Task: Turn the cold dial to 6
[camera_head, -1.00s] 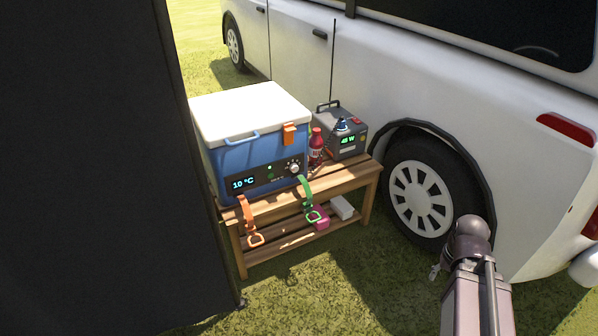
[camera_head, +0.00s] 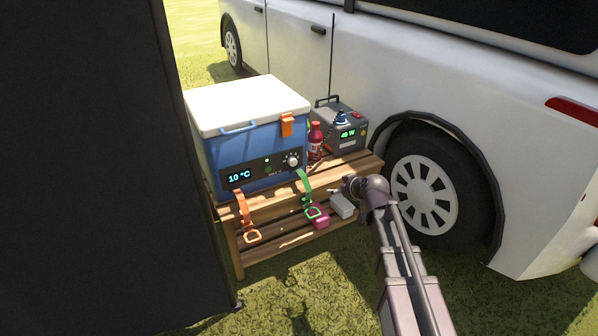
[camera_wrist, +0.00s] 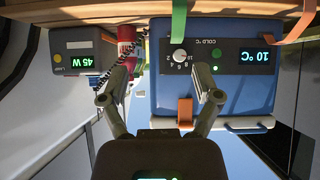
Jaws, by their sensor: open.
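The blue cooler (camera_head: 220,152) with a white lid stands on a wooden bench. Its black front panel reads 10 °C and carries the white cold dial (camera_head: 292,160) at the right. The wrist view is upside down; there the cold dial (camera_wrist: 180,56) shows with numbers around it, beside the label COLD °C. My gripper (camera_wrist: 162,82) is open and empty, its fingers spread in front of the cooler with the dial seen beyond them, apart from it. In the head view my gripper (camera_head: 352,187) is near the bench's right front, lower right of the dial; its fingers are too small to read.
An orange strap (camera_head: 242,208) and a green strap (camera_head: 304,184) hang over the bench (camera_head: 345,166) front. A red bottle (camera_head: 315,142) and a grey power box (camera_head: 345,132) stand right of the cooler. A white van is behind; a dark panel blocks the left.

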